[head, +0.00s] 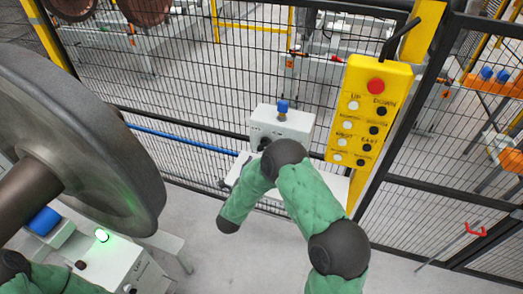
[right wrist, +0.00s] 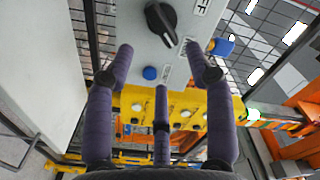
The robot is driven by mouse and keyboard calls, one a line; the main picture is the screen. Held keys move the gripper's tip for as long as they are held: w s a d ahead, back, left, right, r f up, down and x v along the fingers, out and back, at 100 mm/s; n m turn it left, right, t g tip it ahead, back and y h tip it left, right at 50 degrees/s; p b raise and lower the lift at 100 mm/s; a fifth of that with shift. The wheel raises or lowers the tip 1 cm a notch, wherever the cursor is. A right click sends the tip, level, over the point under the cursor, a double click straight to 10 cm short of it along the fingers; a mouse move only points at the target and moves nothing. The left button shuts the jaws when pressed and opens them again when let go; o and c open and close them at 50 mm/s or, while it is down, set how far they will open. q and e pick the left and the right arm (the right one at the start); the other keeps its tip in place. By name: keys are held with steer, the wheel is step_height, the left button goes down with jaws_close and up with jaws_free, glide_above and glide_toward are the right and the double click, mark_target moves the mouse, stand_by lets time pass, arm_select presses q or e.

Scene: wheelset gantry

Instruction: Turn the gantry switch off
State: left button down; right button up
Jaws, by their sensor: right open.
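The gantry switch is a black rotary knob (right wrist: 161,22) on a grey-white control box (right wrist: 135,45), with a label reading OFF beside it. Its ridge slants from upper left to lower right; I cannot tell its setting for sure. The box (head: 290,124) stands before the mesh fence in the head view, and a dark knob (head: 264,143) shows on its front. My right gripper (right wrist: 158,62) is open and empty, its purple fingers spread before the box face, just below the knob.
A yellow pendant panel (head: 372,110) with a red button and several small buttons hangs right of the box. A large grey wheel (head: 90,140) fills the left. Another control box (head: 110,262) with a green lit lamp is at lower left. A blue button (right wrist: 150,73) sits below the knob.

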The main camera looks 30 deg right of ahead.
steer(key=x, duration=1)
steer(key=shift+b, duration=0.35)
jaws_close()
